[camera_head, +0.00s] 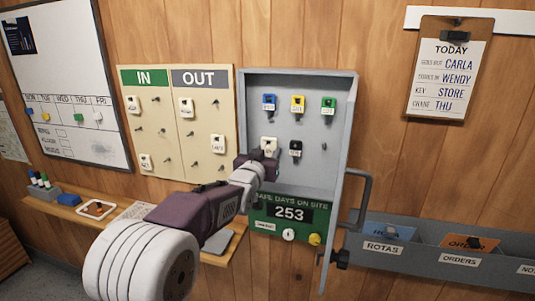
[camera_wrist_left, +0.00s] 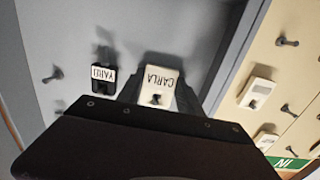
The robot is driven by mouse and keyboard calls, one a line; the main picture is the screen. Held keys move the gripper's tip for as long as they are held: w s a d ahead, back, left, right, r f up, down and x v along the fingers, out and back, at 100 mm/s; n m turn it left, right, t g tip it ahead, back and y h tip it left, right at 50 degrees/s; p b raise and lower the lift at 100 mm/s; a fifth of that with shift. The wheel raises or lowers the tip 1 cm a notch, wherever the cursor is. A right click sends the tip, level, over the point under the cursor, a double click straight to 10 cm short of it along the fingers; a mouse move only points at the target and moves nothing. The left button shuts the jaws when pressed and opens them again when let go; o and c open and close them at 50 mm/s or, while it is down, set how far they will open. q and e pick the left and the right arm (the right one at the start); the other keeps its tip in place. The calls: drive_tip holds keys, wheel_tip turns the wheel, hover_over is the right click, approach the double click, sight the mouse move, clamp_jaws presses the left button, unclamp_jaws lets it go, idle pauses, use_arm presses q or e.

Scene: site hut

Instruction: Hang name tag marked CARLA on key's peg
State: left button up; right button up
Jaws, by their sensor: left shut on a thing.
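The white name tag marked CARLA (camera_wrist_left: 160,84) is between the fingers of my left gripper (camera_wrist_left: 160,95), which is shut on it. A dark peg end shows at the tag's hole in the wrist view, where the lettering is upside down. In the head view my left gripper (camera_head: 258,167) is inside the open grey key cabinet (camera_head: 300,80), at the lower row's left place. The white tag (camera_head: 268,144) shows just above the fingers. A black tag (camera_head: 295,148) hangs beside it on the right. My right gripper is not in view.
Blue (camera_head: 269,103), yellow (camera_head: 298,104) and green (camera_head: 328,105) key tags hang above. A bare peg (camera_head: 324,146) is at lower right. The IN/OUT board (camera_head: 165,130) is left. The clipboard (camera_head: 446,75) reads KEY STORE. The cabinet's open door (camera_head: 341,190) stands out at right.

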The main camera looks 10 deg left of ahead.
use_arm(q)
drive_tip(key=o, duration=1.2)
